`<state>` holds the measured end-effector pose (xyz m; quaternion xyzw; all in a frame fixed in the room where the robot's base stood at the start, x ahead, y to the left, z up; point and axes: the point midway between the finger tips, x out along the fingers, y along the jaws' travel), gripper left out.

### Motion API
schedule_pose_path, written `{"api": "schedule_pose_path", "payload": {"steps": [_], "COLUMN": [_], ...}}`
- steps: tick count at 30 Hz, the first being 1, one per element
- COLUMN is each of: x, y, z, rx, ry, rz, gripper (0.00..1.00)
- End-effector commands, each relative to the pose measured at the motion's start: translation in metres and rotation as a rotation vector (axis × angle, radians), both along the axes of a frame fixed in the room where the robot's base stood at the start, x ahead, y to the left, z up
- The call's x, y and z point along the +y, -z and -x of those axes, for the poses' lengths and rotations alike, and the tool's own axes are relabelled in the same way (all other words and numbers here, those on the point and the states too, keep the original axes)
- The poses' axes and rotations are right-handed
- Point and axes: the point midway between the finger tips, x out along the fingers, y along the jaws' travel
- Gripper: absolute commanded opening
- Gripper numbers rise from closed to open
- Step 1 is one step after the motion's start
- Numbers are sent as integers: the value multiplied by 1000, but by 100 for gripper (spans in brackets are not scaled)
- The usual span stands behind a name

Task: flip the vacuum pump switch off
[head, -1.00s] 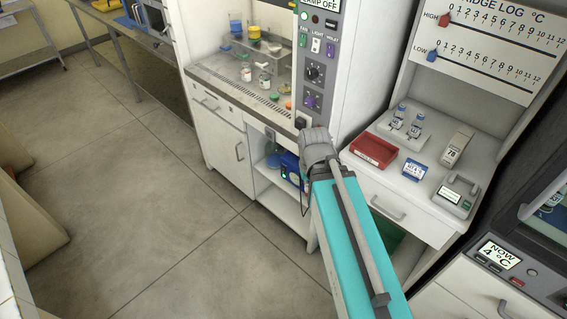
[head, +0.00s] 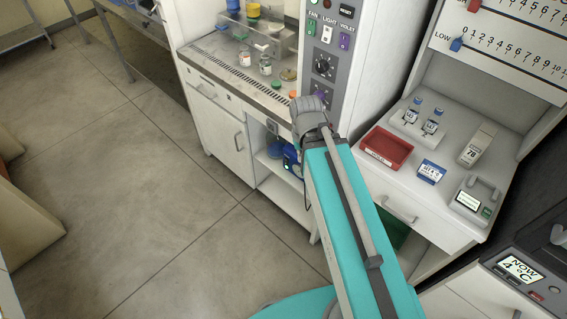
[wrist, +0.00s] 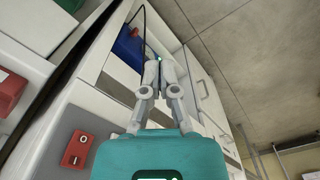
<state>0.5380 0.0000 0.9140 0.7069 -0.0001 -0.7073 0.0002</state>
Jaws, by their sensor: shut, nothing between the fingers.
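The vacuum pump appears to be the blue unit (head: 291,157) on the open shelf under the hood, partly hidden by my arm in the head view. In the wrist view the blue unit (wrist: 128,48) sits in the white shelf bay, just beyond and left of my fingertips. A small green light shows at the tips. My gripper (wrist: 159,64) is shut and empty; its fingers point into the bay. Contact with the pump cannot be told. The pump's switch is not clearly seen. A red switch marked with a circle and a bar (wrist: 76,150) shows at lower left.
The hood's cabinet door (head: 238,142) stands left of the bay. A red tray (head: 386,149) and small devices stand on the right-hand counter. A black cable (wrist: 143,20) runs by the blue unit. Open floor (head: 120,200) lies to the left.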

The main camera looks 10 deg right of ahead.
Motion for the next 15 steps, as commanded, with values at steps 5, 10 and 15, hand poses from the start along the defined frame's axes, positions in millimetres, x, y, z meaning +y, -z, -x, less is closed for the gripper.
{"api": "schedule_pose_path", "payload": {"steps": [5, 10, 15], "x": [0, 0, 6], "y": [0, 4, 20], "z": [0, -2, -11], "rx": [0, -2, -9], "ry": [0, -15, -83], "rz": [0, 4, 24], "gripper": [0, 0, 0]}}
